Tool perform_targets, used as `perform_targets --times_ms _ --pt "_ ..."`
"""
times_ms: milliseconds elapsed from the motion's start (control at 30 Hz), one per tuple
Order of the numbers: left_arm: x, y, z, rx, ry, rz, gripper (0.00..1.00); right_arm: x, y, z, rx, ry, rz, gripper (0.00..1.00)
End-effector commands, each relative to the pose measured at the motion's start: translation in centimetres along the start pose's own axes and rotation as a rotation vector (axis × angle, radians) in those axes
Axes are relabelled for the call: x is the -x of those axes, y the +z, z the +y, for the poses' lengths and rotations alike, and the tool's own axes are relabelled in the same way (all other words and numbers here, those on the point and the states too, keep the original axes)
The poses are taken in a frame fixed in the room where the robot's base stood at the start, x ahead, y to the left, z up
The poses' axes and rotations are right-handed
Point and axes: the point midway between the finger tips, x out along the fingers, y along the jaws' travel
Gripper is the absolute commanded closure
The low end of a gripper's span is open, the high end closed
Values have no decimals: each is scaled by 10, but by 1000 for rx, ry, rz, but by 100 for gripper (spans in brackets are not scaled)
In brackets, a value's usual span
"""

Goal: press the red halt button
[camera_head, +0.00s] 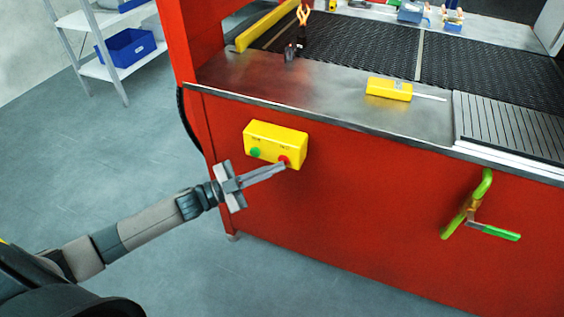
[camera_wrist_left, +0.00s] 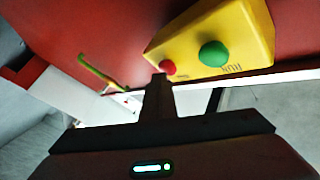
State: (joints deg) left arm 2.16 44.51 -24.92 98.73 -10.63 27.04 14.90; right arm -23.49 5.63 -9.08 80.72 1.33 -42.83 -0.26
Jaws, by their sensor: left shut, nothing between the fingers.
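The yellow button box (camera_head: 276,136) is fixed on the red front panel of the machine. It carries a green button (camera_head: 255,152) on the left and the red halt button (camera_head: 284,161) on the right. My left gripper (camera_head: 284,166) is shut and empty, its fingertips at the red button's lower edge in the head view. In the left wrist view the red button (camera_wrist_left: 167,68) shows just beyond the fingertips (camera_wrist_left: 160,76), and the green button (camera_wrist_left: 214,54) is beside it. I cannot tell whether the tips touch the button. My right gripper is not in view.
A green-handled lever (camera_head: 470,207) sticks out of the panel at the right. Above are a metal ledge (camera_head: 300,88) with a yellow tool (camera_head: 389,89) and the dark mesh belt (camera_head: 360,45). The floor at left is clear.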

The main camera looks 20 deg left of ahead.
Motion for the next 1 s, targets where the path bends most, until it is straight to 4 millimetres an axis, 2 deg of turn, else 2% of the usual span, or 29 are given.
perform_targets --times_ms 467,1000 --pt "-1 0 -1 0 -1 0 100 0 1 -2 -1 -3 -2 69" --pt "12 -8 8 1 -1 0 100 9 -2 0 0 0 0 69"
